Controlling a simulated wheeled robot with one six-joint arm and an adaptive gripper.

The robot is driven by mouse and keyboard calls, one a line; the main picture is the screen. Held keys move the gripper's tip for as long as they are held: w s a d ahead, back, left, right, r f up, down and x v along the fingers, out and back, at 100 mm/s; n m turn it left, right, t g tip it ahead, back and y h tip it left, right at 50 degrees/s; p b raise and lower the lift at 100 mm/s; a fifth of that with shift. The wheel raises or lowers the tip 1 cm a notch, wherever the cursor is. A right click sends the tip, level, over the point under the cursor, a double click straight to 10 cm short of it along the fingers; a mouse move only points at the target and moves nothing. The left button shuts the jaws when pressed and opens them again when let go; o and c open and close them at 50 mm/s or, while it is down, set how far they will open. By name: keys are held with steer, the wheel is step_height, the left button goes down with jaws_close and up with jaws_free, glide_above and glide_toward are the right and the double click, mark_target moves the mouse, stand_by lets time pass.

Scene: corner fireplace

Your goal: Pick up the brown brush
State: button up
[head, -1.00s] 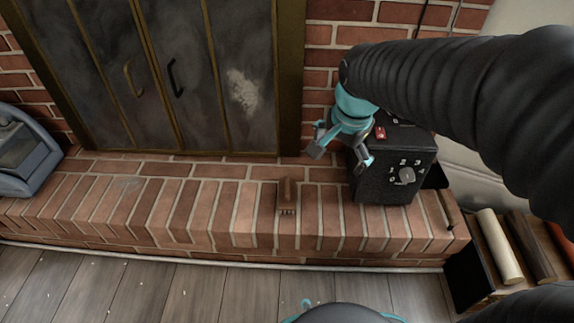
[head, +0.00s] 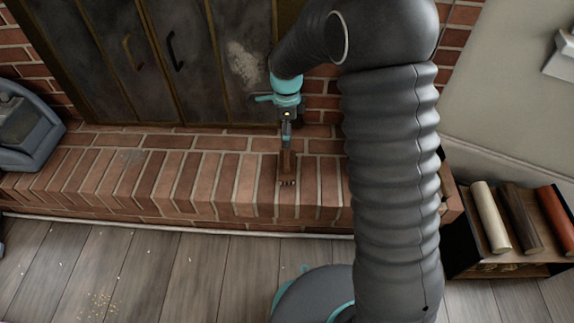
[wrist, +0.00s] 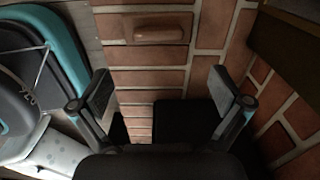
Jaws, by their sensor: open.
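In the wrist view the brush (wrist: 146,28) lies toward the top of the picture, beyond the fingers and left of centre. My gripper (head: 287,138) points down just above and behind the brush in the head view and overlaps its upper end. In the wrist view my gripper (wrist: 162,90) has its fingers spread wide, with nothing held between them. Whether it touches the brush cannot be told from the head view.
The brick hearth (head: 225,178) is clear left of the brush. Metal fireplace doors (head: 110,70) stand behind. A blue-grey container (head: 28,140) is at the far left. A black rack with logs (head: 520,258) stands at right. My arm covers the hearth's right part.

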mark_target(287, 157)
step_height(287, 157, down, 12)
steer(key=shift+s+r+b, duration=0.1)
steer(key=shift+s+b, duration=0.05)
steer(key=shift+b, duration=0.6)
steer(key=c, duration=1)
